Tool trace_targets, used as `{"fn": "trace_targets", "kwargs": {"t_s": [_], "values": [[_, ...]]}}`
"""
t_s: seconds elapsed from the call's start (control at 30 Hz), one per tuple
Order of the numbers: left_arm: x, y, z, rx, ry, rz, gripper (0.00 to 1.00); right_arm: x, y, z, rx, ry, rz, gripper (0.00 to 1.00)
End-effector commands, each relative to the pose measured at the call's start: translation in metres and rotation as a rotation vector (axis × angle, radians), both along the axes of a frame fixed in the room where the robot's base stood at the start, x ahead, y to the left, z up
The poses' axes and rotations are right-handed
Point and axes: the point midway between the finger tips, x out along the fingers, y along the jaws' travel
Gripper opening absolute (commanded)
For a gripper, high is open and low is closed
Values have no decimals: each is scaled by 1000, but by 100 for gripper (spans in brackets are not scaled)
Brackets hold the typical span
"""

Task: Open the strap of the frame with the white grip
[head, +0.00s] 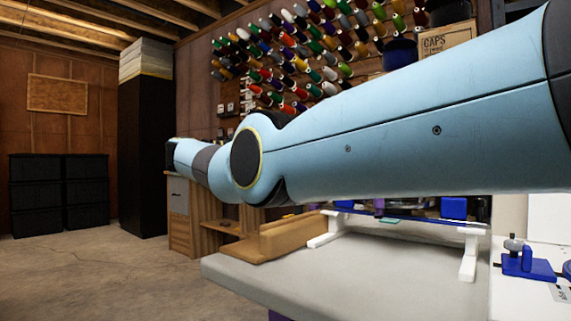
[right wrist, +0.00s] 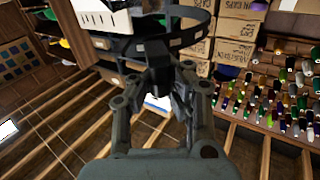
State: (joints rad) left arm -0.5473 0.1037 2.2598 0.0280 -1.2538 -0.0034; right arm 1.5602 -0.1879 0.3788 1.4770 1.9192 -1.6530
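My right gripper (right wrist: 166,72) is dark grey and shows in the middle of the right wrist view. A black curved band (right wrist: 195,45) passes just beyond its fingertips. A white part (right wrist: 105,15) with dark marks lies at the top left of that view. I cannot tell whether band and white part belong to the frame with the white grip, or whether the fingers touch the band. Dark finger on dark band hides how far the gripper is open. In the head view my right arm crosses the picture and hides much of the bench. My left gripper is not in view.
Behind is a wall of thread spools (head: 300,60). The bench front is clear.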

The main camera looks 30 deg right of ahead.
Motion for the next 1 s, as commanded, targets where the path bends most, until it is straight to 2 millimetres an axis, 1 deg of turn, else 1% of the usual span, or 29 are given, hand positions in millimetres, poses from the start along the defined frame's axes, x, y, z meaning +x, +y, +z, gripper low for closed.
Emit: {"fn": "trace_targets", "kwargs": {"t_s": [0.03,0.37,0.4,0.67,0.9,1.0], "values": [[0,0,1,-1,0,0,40,0,5,0,3,-1,4,0],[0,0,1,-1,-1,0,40,0,5,0,4,-1,3,0],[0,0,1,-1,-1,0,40,0,5,0,4,-1,3,8],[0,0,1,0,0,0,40,0,3,0,3,-1,2,42],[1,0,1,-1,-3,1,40,0,2,0,2,1,1,42],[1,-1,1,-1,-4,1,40,0,1,5,2,-1,1,42]]}}
